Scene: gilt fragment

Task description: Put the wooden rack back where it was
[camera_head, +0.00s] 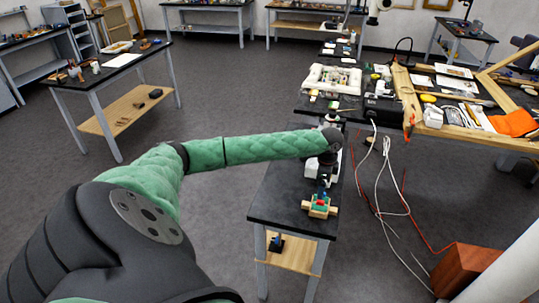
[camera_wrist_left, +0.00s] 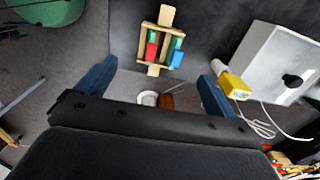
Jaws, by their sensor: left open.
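The wooden rack (camera_head: 319,207) sits on the near end of a narrow black-topped table, with green, red and blue pieces in it. In the left wrist view the rack (camera_wrist_left: 158,59) is a light wood frame with tabs at two opposite ends. A red block (camera_wrist_left: 151,52), a blue block (camera_wrist_left: 176,59) and green parts show in it. My left gripper (camera_head: 323,184) is above the rack, its hand partly hidden by my arm. In the wrist view its blue fingers (camera_wrist_left: 163,66) are spread wide apart with nothing held; the rack appears beyond them. My right gripper is out of view.
The narrow black table (camera_head: 290,215) has a wooden lower shelf (camera_head: 291,252) with a small dark object. A cluttered workbench (camera_head: 310,105) stands behind. White and red cables (camera_head: 385,185) lie on the floor at right, near a brown box (camera_head: 465,270). Floor at left is open.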

